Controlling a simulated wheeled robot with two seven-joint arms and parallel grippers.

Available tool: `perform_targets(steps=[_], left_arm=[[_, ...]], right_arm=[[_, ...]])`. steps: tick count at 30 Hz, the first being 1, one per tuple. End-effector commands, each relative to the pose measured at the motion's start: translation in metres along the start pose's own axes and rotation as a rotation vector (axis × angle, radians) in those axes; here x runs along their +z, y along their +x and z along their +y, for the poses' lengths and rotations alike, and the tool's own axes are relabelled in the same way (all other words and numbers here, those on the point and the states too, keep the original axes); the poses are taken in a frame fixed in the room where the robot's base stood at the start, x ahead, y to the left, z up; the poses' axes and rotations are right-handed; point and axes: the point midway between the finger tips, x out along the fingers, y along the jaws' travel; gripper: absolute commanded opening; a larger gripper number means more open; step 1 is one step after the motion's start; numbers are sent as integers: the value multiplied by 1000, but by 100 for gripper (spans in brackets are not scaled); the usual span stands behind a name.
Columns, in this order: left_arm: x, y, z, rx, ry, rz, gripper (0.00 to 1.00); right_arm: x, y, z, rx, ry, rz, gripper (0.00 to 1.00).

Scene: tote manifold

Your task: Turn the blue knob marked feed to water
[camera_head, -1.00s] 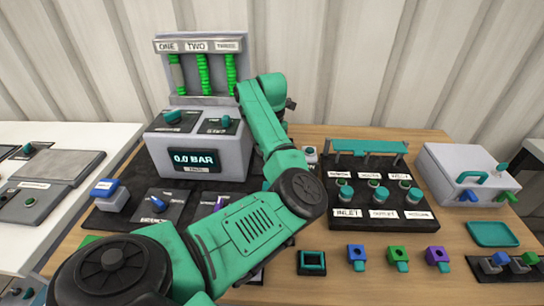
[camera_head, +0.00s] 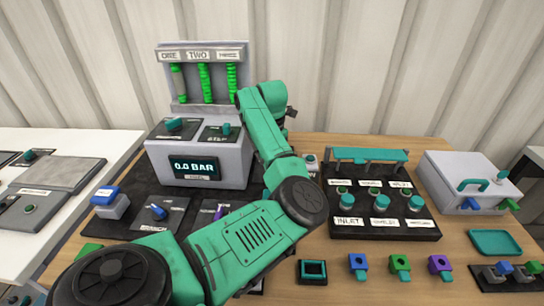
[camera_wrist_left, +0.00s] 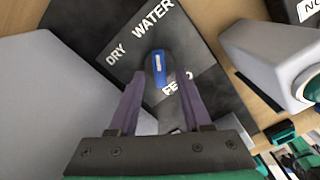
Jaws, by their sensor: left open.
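The blue knob (camera_wrist_left: 159,68) marked FEED is in the left wrist view, on a dark plate (camera_wrist_left: 205,75) lettered DRY at its left and WATER above it. The knob's long axis runs roughly up the picture, near upright; I cannot tell which end is its pointer. My left gripper (camera_wrist_left: 160,80) is open, its two purple-grey fingers on either side of the knob, with gaps visible between fingers and knob. I cannot tell the finger height over the plate. In the head view the feed knob and my left gripper are hidden behind my green left arm.
A grey unit with a 0.0 BAR display (camera_head: 194,167) stands behind. Another blue knob (camera_head: 157,211) sits on the plate left of my arm. A black valve panel (camera_head: 400,229) is to the right. Small coloured pieces, such as a green one (camera_head: 400,264), lie at the front.

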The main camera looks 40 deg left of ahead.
Motion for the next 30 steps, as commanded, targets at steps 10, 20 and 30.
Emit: perform_targets(steps=[10, 20, 30], left_arm=[[0, -59, 1, 1, -1, -6, 49], [0, -137, 0, 0, 1, -5, 49], [0, -146, 0, 1, 0, -2, 49]], right_arm=[[1, 7, 1, 2, 0, 0, 50], [0, 0, 2, 2, 0, 0, 50], [0, 0, 2, 2, 0, 0, 50]])
